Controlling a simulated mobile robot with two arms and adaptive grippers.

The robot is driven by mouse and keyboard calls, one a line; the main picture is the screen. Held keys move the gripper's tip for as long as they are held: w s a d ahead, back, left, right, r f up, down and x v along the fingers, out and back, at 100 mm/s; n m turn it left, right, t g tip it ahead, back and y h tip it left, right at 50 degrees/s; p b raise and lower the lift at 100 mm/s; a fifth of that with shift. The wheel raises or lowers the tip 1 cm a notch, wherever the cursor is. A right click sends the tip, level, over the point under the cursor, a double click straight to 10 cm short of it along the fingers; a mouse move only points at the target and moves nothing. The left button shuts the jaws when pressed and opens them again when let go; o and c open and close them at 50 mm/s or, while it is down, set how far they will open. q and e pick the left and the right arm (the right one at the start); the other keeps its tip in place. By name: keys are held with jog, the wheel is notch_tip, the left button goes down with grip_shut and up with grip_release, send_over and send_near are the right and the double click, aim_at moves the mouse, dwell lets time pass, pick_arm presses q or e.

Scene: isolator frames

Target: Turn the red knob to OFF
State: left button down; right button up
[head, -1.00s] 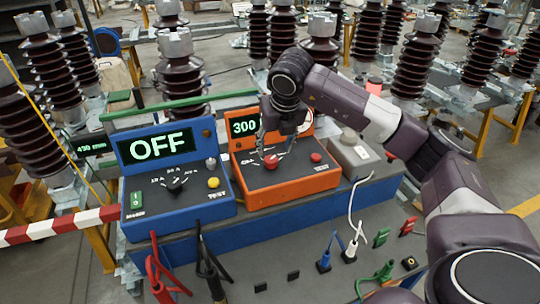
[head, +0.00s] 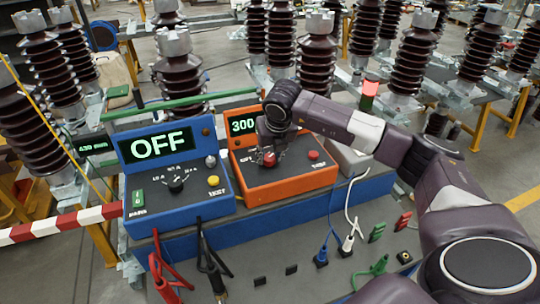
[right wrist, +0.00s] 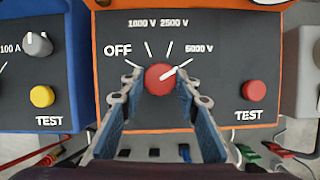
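The red knob (right wrist: 160,78) is on the dark face of the orange tester (head: 287,184). In the right wrist view its white pointer aims up and right towards the 5000 V label (right wrist: 199,48). The OFF label (right wrist: 117,50) is up and left of it. My right gripper (right wrist: 160,82) has one fingertip on each side of the knob, with a narrow gap seeming to remain on both sides. In the head view the right gripper (head: 271,150) is low over the knob (head: 269,159) and covers part of the tester's display (head: 243,124). My left gripper is not in view.
A red TEST button (right wrist: 254,92) sits right of the knob. A blue tester (head: 180,205) showing OFF stands close on the left, with a yellow button (right wrist: 42,96). A grey box (head: 352,158) is on the right. Cables hang at the bench front.

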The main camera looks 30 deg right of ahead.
jog(key=c, duration=0.5)
jog(key=shift+c, duration=0.2)
